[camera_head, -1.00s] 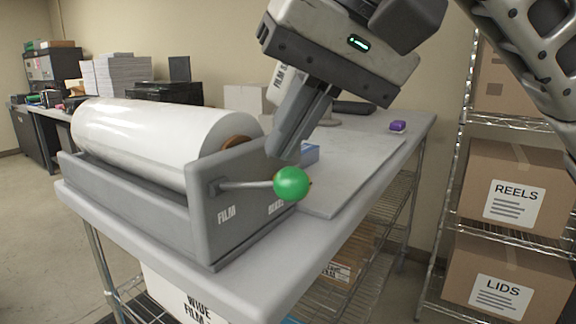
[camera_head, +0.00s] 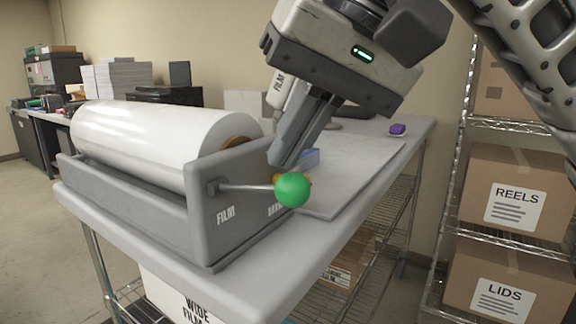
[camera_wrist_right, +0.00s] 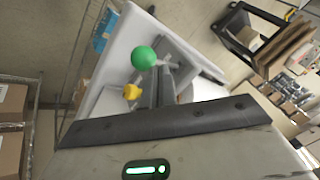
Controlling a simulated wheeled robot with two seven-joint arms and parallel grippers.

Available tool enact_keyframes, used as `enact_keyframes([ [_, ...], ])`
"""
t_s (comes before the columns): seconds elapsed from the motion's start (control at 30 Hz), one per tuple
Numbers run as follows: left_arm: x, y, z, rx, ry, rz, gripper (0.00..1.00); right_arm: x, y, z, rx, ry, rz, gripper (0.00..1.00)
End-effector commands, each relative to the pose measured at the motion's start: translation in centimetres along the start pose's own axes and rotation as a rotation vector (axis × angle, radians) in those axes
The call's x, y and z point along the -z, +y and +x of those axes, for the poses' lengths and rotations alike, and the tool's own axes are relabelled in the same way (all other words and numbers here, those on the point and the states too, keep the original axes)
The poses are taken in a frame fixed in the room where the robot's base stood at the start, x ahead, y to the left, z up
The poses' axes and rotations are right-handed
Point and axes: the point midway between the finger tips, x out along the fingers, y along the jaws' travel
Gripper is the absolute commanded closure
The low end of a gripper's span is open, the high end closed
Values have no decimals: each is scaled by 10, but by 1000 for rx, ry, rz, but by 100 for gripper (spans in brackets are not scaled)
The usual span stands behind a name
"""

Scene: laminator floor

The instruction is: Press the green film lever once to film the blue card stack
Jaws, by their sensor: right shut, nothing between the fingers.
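The green film lever (camera_head: 292,190) is a round green knob on a thin metal rod, on the end of the grey film machine (camera_head: 165,215). It also shows in the right wrist view (camera_wrist_right: 144,58). My right gripper (camera_head: 278,163) is shut and empty. It points down, with its fingertips just above and behind the knob and rod in the head view; I cannot tell whether they touch. My left gripper is not in view.
A large white film roll (camera_head: 155,135) lies in the machine. A yellow knob (camera_wrist_right: 131,91) sits close to the green one, largely hidden in the head view. A purple block (camera_head: 397,129) lies on the far tabletop. Shelving with cartons (camera_head: 515,195) stands at right.

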Motion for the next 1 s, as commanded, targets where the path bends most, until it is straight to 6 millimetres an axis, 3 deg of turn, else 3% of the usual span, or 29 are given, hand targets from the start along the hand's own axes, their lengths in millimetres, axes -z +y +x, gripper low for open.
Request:
enact_keyframes([
  [1.0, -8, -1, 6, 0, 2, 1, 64, -7, 6, 10, 0, -2, 0, 100],
])
